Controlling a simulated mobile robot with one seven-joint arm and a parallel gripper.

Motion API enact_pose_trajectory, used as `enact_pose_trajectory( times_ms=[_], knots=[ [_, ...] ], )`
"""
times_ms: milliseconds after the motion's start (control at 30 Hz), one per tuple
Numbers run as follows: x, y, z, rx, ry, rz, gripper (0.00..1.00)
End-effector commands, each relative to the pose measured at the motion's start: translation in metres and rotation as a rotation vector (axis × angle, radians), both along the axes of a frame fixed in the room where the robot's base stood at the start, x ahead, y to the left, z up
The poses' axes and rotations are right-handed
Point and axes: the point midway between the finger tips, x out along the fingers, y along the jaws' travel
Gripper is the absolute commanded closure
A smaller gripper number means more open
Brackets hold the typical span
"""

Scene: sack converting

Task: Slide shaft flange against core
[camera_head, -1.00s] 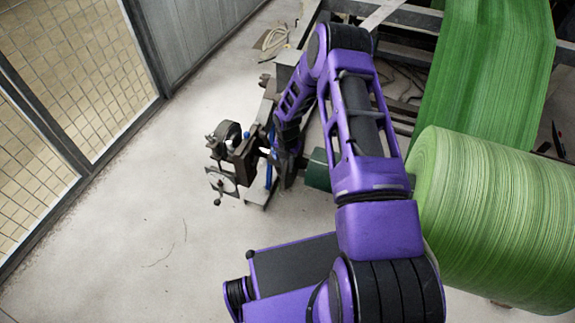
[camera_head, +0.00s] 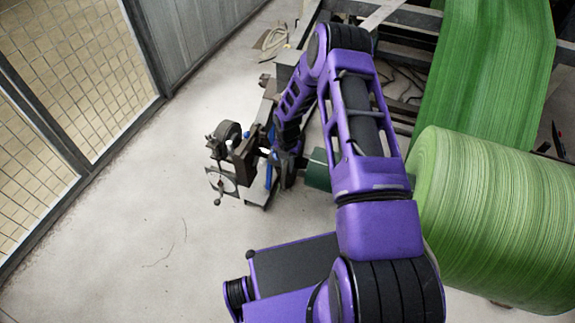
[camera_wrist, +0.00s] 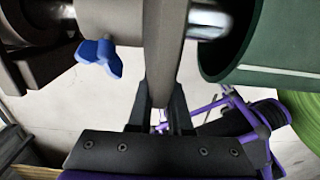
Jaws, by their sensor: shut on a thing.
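In the wrist view the shaft flange (camera_wrist: 166,48) is a grey-brown disc seen nearly edge-on, with a hub (camera_wrist: 112,20) and a blue wing screw (camera_wrist: 98,58) on its left. My gripper (camera_wrist: 160,108) is shut on the flange's lower edge. The core (camera_wrist: 258,50) is a dark green hollow tube to the right, its open end facing the flange. A bright metal shaft (camera_wrist: 208,20) runs from the flange into the core. A gap shows between flange and core rim. In the head view the core (camera_head: 318,170) sticks out left of the green roll (camera_head: 495,220); my arm hides most of the flange.
A dark metal shaft support (camera_head: 240,160) stands left of the flange. Green sheeting (camera_head: 490,70) runs up from the roll over a metal frame (camera_head: 405,20). A mesh fence (camera_head: 70,90) is at the left. The floor (camera_head: 150,210) between fence and support is clear.

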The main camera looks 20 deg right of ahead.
Motion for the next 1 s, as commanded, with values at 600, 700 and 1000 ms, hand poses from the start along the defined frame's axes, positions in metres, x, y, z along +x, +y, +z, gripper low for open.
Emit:
enact_pose_trajectory(
  times_ms=[600, 700, 1000],
  knots=[
    [-0.018, -0.025, 0.0, 0.0, 0.001, 0.0, 1.0],
    [-0.018, -0.025, 0.0, 0.0, 0.001, 0.0, 0.75],
    [-0.018, -0.025, 0.0, 0.0, 0.0, 0.0, 0.53]
  ],
)
